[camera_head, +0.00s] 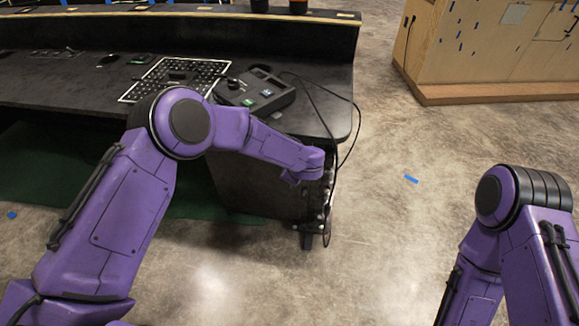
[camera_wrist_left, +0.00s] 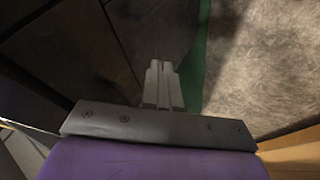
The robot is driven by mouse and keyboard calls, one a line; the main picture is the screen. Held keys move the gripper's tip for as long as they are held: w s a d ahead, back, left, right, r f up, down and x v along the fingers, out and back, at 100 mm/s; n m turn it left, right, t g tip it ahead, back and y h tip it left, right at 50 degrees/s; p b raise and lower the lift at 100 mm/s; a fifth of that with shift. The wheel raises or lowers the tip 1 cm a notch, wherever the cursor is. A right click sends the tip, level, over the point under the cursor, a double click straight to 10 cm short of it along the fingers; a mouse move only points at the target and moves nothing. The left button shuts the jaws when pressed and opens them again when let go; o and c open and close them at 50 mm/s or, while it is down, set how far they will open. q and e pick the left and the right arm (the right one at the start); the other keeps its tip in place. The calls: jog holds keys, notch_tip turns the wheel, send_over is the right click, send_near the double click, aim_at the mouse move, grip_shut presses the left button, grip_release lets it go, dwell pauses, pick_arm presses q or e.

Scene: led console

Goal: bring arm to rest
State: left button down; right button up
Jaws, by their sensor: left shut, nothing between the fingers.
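My left arm (camera_head: 190,130) reaches across the front of the black desk, its forearm angled down to the right. In the left wrist view my left gripper (camera_wrist_left: 163,68) has its two pale fingers together, with nothing between them. Dark panels and a strip of green floor covering lie beyond the fingertips. My right arm (camera_head: 510,215) shows at the lower right with its elbow bent. Its gripper is out of the picture.
A black console (camera_head: 258,92) with small lit buttons sits on the desk (camera_head: 70,90), beside a white-framed grid (camera_head: 140,92). Cables hang over the desk's right end. A wooden cabinet (camera_head: 480,60) stands at the upper right. Concrete floor (camera_head: 390,220) between is open.

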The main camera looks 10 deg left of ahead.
pick_arm(q)
jog(key=s+a+f+m+g, duration=0.1)
jog(key=s+a+f+m, duration=0.2)
jog(key=s, duration=1)
jog(key=s+a+f+m+g+p, duration=0.1)
jog(key=s+a+f+m, duration=0.2)
jog(key=s+a, duration=0.6)
jog(key=s+a+f+m+g+p, duration=0.1)
jog(key=s+a+f, duration=0.3)
jog(key=s, duration=1.4)
jog(key=a+m, duration=0.1)
jog(key=a, duration=0.1)
jog(key=shift+s+a+m+h, duration=0.25)
jog(key=shift+a+m+h, duration=0.1)
jog(key=shift+m+h, duration=0.05)
